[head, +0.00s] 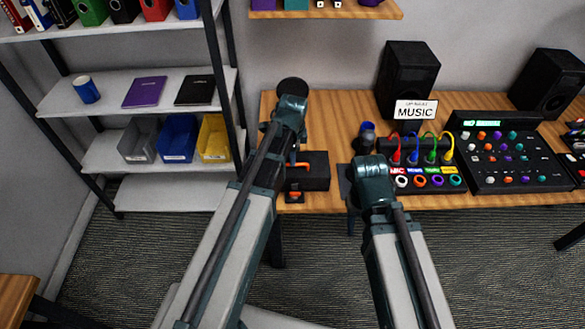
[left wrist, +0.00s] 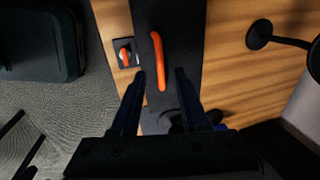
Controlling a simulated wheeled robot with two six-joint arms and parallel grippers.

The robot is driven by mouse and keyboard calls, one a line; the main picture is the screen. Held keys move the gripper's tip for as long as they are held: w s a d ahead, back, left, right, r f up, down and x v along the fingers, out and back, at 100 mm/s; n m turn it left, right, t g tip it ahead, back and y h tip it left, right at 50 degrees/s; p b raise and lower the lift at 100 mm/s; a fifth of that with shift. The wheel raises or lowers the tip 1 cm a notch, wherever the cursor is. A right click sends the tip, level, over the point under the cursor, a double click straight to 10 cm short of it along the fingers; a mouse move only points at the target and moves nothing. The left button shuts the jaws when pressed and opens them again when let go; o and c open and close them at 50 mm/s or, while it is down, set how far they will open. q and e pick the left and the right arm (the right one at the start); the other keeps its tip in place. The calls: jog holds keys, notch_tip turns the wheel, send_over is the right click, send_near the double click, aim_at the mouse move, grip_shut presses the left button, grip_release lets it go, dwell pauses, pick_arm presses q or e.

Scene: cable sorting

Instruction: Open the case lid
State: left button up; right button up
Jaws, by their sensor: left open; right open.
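The case (head: 316,170) is a dark box with its lid shut, near the front left edge of the wooden table. An orange handle (head: 300,164) lies on its lid; it also shows in the left wrist view (left wrist: 158,60). My left gripper (left wrist: 161,75) is open above the lid, with its two fingers on either side of the handle's near end in that view. I cannot tell whether they touch it. In the head view my left arm hides part of the case. My right gripper (head: 347,182) is open and empty to the right of the case, mostly hidden by its wrist.
A small orange part on a dark plate (head: 294,197) is at the table edge in front of the case. To the right are a cable box with coloured plugs (head: 420,150), a mixer (head: 510,152) and speakers (head: 407,78). A shelf with bins (head: 178,137) stands left.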

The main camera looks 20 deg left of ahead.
pick_arm(q)
jog(key=f+b, duration=0.1)
jog(key=f, duration=0.1)
jog(key=f+b, duration=0.2)
jog(key=shift+w+a+f, duration=0.1)
jog(key=shift+w, duration=0.3)
jog(key=shift+c, duration=0.3)
grip_shut()
dwell(0.8)
